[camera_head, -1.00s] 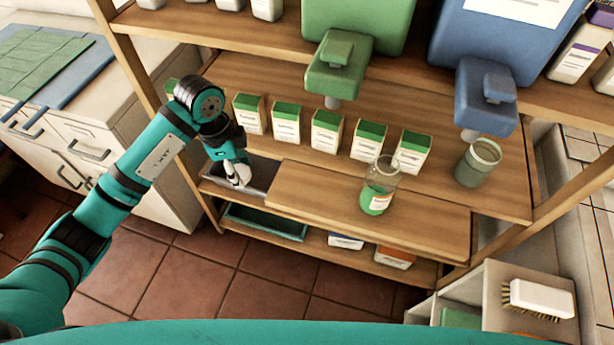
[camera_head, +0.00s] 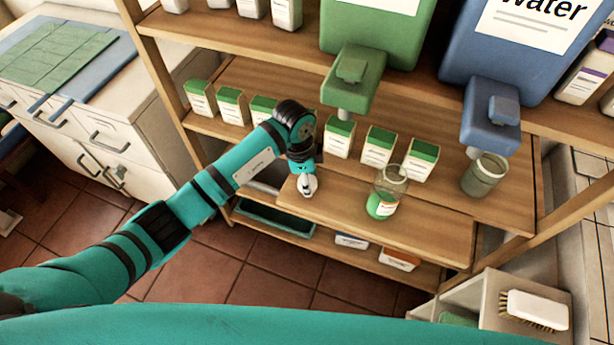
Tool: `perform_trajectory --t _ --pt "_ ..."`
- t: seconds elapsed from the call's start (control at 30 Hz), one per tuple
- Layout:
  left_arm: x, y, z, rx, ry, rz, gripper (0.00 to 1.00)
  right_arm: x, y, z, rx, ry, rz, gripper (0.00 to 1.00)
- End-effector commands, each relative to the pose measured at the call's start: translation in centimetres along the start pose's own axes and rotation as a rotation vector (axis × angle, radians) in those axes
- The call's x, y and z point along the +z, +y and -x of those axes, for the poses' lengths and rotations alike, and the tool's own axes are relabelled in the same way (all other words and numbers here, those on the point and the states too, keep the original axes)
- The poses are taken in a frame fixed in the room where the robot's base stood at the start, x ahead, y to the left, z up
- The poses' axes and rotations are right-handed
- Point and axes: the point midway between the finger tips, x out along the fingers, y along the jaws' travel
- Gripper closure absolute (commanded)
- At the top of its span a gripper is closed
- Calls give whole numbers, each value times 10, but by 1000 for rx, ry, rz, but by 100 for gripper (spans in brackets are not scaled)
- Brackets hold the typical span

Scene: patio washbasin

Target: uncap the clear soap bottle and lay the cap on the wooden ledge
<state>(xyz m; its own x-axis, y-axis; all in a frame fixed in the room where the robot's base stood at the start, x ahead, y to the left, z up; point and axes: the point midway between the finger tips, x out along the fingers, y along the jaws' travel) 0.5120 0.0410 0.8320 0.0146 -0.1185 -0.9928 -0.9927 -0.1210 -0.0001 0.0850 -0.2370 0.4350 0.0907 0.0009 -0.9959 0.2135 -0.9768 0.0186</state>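The clear soap bottle (camera_head: 384,204) stands upright on the wooden ledge (camera_head: 436,230), with green liquid in its lower part and a pale label. Its top looks clear, and I cannot make out a separate cap on it or on the ledge. My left gripper (camera_head: 308,190) points down over the left end of the ledge, to the left of the bottle and apart from it. Its pale fingertips look close together, but they are too small to tell whether they hold anything. My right gripper is out of view.
Several green-topped cartons (camera_head: 379,147) line the shelf behind. A green dispenser (camera_head: 352,82) and a blue dispenser (camera_head: 490,115) overhang it, with a grey-green cup (camera_head: 484,175) under the blue one. A brush (camera_head: 535,310) lies at lower right. The ledge's front right is clear.

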Motion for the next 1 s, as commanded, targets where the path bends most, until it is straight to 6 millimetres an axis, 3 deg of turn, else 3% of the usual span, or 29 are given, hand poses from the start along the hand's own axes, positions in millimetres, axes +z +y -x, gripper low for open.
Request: perform_trajectory --t 0.27,0.3,0.47,0.77,0.87,1.0 --pt "0 0 -3 0 0 0 67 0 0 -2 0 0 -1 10" --pt "0 0 -3 0 1 0 52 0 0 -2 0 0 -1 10" --pt "0 0 -2 0 1 0 32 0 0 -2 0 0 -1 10" --pt "0 0 0 0 1 0 32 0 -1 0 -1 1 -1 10" --pt "0 -1 8 -2 2 0 32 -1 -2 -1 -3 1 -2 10" --pt "0 -1 33 -5 1 -1 32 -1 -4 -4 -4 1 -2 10"
